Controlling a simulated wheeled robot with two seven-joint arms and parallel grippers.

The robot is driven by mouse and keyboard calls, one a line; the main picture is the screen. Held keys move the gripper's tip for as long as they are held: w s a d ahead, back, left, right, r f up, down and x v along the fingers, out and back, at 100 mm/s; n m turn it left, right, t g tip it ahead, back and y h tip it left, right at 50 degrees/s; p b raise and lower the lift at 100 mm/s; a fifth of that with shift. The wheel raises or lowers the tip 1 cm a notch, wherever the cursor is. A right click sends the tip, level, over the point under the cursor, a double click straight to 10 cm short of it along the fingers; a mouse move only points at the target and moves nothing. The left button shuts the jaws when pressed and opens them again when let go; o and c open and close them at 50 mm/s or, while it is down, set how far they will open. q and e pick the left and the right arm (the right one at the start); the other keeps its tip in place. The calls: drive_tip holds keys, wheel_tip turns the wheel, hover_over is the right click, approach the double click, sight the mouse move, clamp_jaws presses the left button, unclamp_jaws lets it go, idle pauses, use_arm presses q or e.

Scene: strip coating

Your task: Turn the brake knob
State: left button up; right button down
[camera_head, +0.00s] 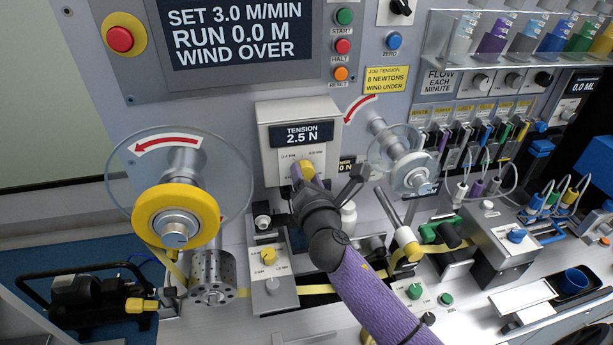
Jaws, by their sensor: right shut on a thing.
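The grey tension box (268,112) is on the upright panel, and its display (301,135) reads TENSION 2.5 N. Below the display, a dial plate bears the brake knob (307,168), of which a small yellow part shows. My right gripper (303,176) is shut on the knob. Its dark wrist and purple arm come up from the lower right and hide most of the knob and the lower part of the dial. My left gripper is not in view.
A yellow reel (176,212) with a clear disc stands left of the box, and a clear spool (408,172) stands right of it. A yellow strip (318,289) runs low across the machine. Vials and tubes crowd the right. The main display (236,33) reads RUN 0.0 M.

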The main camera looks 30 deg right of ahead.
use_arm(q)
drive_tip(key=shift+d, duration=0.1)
use_arm(e)
drive_tip(key=shift+m, duration=1)
drive_tip(key=m, duration=0.3)
drive_tip(key=shift+m, duration=1.2)
drive_tip(key=m, duration=0.6)
drive_tip(key=shift+m, duration=1.2)
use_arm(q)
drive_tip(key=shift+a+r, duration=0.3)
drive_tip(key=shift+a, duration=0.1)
use_arm(e)
drive_tip(key=shift+m, duration=0.4)
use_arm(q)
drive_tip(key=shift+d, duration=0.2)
